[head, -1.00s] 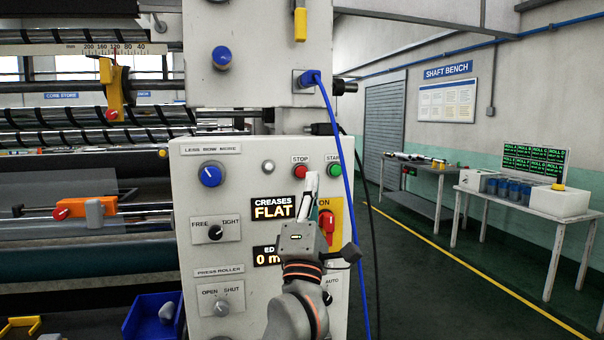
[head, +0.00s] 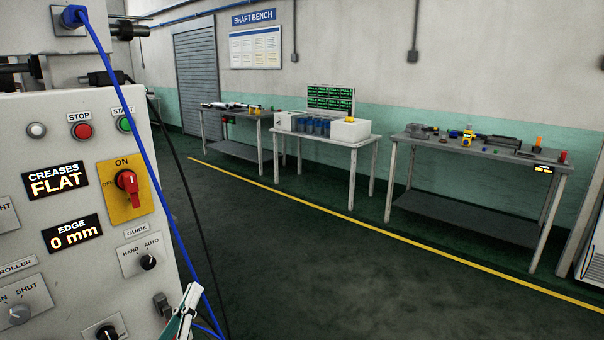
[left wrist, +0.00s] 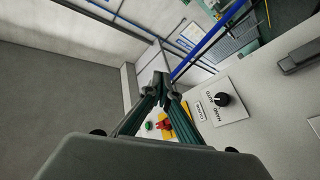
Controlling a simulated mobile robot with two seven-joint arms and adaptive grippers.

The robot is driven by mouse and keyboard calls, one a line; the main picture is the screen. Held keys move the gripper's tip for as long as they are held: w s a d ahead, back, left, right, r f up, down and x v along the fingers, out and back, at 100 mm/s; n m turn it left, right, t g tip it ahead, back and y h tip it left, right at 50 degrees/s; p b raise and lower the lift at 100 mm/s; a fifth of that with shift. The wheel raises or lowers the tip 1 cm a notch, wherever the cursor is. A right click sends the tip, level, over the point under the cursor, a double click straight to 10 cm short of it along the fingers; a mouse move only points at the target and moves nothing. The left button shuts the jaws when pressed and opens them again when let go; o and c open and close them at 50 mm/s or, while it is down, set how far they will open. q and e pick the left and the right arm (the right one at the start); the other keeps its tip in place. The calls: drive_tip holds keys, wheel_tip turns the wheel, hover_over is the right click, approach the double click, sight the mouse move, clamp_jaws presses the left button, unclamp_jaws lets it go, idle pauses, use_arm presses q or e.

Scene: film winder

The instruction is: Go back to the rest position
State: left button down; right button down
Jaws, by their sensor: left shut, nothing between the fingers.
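My left gripper (head: 184,312) shows at the bottom of the head view, low in front of the control panel's right edge. Its fingers are closed together with nothing between them; it also shows in the left wrist view (left wrist: 160,85). The control panel (head: 85,285) fills the left of the head view. It carries a red STOP button (head: 83,131), a green START button (head: 124,124), a red ON switch (head: 127,182) on a yellow plate, and a HAND/AUTO guide knob (head: 148,262). The displays read CREASES FLAT and EDGE 0 mm. My right gripper is in no view.
A blue cable (head: 160,190) hangs down the panel's right side, close to my left gripper. Benches stand along the far wall, including a white table (head: 330,140) and a grey bench (head: 470,155). A yellow floor line (head: 400,246) runs before them. The floor between is clear.

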use_arm(q)
drive_tip(key=s+f+m+g, duration=0.3)
drive_tip(key=s+f, duration=0.4)
drive_tip(key=f, duration=0.4)
drive_tip(key=s+d+f+m+g, duration=0.1)
drive_tip(key=s+f+m+g, duration=0.1)
drive_tip(key=s+f+g, duration=0.2)
drive_tip(key=s+d+f+m+g, duration=0.1)
drive_tip(key=s+f+m+g, duration=0.2)
drive_tip(key=s+f, duration=0.7)
wheel_tip(320, 180, down, 10)
drive_tip(key=shift+s+d+m+g, duration=0.15)
drive_tip(key=shift+s+m+g, duration=0.15)
drive_tip(key=shift+s+g, duration=0.1)
drive_tip(key=shift+w, duration=0.1)
